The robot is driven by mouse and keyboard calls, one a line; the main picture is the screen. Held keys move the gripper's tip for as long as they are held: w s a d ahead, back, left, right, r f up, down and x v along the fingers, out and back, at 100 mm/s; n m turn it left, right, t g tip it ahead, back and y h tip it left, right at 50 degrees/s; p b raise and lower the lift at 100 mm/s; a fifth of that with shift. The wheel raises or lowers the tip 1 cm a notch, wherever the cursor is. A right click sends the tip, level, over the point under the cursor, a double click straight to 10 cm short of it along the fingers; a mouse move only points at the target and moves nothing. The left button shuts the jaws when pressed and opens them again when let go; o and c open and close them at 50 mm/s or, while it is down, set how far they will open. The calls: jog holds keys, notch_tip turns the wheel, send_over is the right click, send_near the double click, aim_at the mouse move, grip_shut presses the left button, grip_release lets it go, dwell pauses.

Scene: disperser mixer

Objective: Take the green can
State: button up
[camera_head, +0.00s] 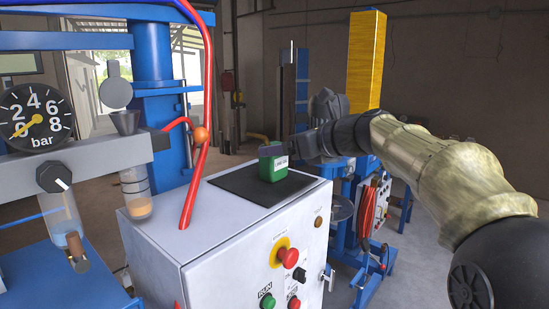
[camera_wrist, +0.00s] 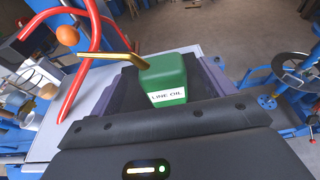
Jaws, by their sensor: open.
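The green can (camera_head: 270,172) stands upright on a dark mat (camera_head: 235,184) on top of a grey-white control cabinet. In the wrist view the can (camera_wrist: 164,80) shows a white label reading "LINE OIL" and a thin brass spout (camera_wrist: 104,56) pointing left. My gripper (camera_head: 284,150) reaches in from the right at the can's upper part. In the wrist view its jaws (camera_wrist: 166,72) are open, with one dark finger on each side of the can. Contact between fingers and can cannot be made out. The can's lower part is hidden there by the gripper body.
Red tubing (camera_head: 204,110) with an orange ball (camera_head: 200,135) rises left of the can. A pressure gauge (camera_head: 36,118) and blue column (camera_head: 155,90) stand farther left. Buttons and a red emergency stop (camera_head: 289,257) sit on the cabinet front. A yellow post (camera_head: 366,60) stands behind.

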aim_at(272, 144)
jog(key=p+x, duration=0.1)
jog(key=x, duration=0.2)
jog(key=shift+w+a, duration=0.25)
jog(key=shift+a, duration=0.1)
jog(key=shift+s, duration=0.1)
jog(key=shift+f, duration=0.1)
jog(key=c, duration=1.2)
